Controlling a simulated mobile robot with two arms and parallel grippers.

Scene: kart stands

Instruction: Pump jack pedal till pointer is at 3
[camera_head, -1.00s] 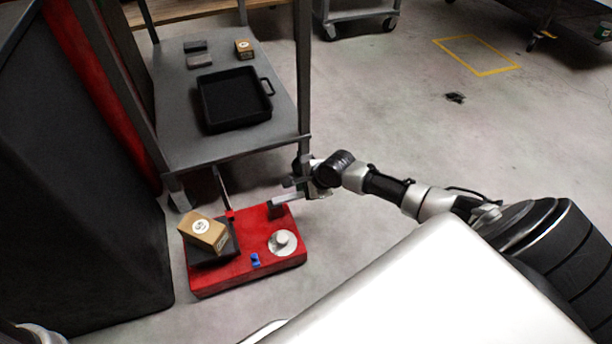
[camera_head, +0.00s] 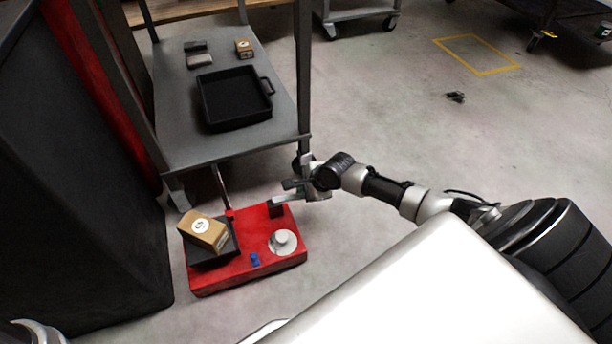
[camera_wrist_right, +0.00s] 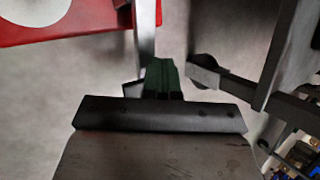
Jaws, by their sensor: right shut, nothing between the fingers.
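The red jack (camera_head: 215,282) stands on the floor, with a round pale dial (camera_head: 283,242) on its top; the pointer and numbers are too small to read. A grey pedal bar (camera_head: 278,204) sticks out at the jack's back right. My right gripper (camera_head: 289,186) is shut and empty, just above and beside this bar. In the right wrist view its green fingertips (camera_wrist_right: 161,75) are together beside a grey metal bar (camera_wrist_right: 146,32), and I cannot tell whether they touch it. The red jack edge (camera_wrist_right: 75,28) shows at upper left there.
A cardboard box (camera_head: 204,231) sits on the jack's black plate (camera_head: 212,260). A grey cart (camera_head: 180,120) with a black tray (camera_head: 234,98) stands close behind the jack. A dark cabinet (camera_head: 75,190) is on the left.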

